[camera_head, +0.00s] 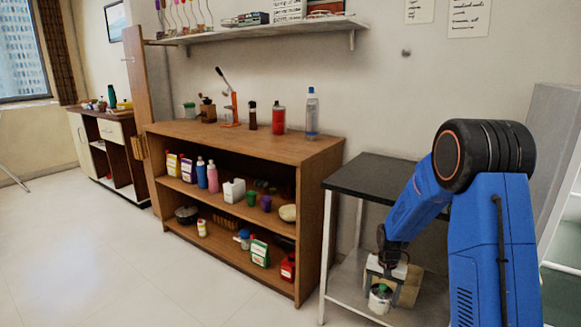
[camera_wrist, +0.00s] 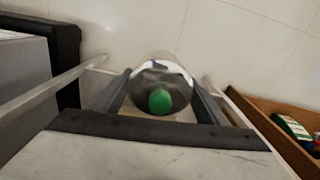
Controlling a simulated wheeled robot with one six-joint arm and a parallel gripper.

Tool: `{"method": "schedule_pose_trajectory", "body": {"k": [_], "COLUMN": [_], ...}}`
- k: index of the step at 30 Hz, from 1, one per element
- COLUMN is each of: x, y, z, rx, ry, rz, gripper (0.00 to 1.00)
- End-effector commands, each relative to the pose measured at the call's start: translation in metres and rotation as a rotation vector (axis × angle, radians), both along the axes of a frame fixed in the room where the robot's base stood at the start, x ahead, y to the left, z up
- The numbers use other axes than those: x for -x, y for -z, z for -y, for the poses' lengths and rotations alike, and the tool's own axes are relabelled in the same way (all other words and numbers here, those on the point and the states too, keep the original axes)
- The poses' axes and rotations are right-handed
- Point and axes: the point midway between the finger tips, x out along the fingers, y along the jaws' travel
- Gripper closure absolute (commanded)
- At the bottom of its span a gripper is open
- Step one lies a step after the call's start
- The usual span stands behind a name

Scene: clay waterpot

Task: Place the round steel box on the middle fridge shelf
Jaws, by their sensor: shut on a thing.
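The round steel box (camera_head: 380,299) is a small shiny round container with a green top. My gripper (camera_head: 384,272) is shut on it from above, low at the black-topped side table. In the wrist view the steel box (camera_wrist: 163,72) sits between my two gripper fingers (camera_wrist: 160,100), its green knob facing the camera. I cannot tell whether its base touches the table's lower shelf (camera_head: 345,277). A tall grey cabinet (camera_head: 553,125) at the right edge may be the fridge. Pale shelf-like edges show below it, mostly cut off by the frame and my arm. The middle shelf is not clearly visible.
The side table (camera_head: 372,176) has a bare black top and thin metal legs close around my gripper. A tan block (camera_head: 409,290) stands just behind it. A wooden shelf unit (camera_head: 245,145) loaded with bottles and boxes is to the left. The floor (camera_head: 110,250) at left is clear.

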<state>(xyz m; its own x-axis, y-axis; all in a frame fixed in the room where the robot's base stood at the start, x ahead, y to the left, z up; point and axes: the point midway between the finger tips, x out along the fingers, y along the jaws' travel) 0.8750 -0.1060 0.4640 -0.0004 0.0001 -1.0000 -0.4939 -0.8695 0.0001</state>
Motion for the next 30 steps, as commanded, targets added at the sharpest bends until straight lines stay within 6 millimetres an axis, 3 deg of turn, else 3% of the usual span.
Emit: {"method": "schedule_pose_trajectory", "body": {"k": [1, 9, 15, 21, 30], "x": [-0.001, -0.014, -0.021, -0.024, -0.025], "y": [0.017, 0.092, 0.129, 0.145, 0.146], "z": [-0.005, -0.023, -0.032, -0.036, -0.036], "rx": [-0.001, -0.001, -0.001, 0.000, 0.000], "ry": [-0.049, -0.314, -0.452, -0.512, -0.518], "rz": [-0.005, -0.003, -0.001, 0.000, 0.001], "gripper": [0.59, 0.59, 0.59, 0.59, 0.59]}}
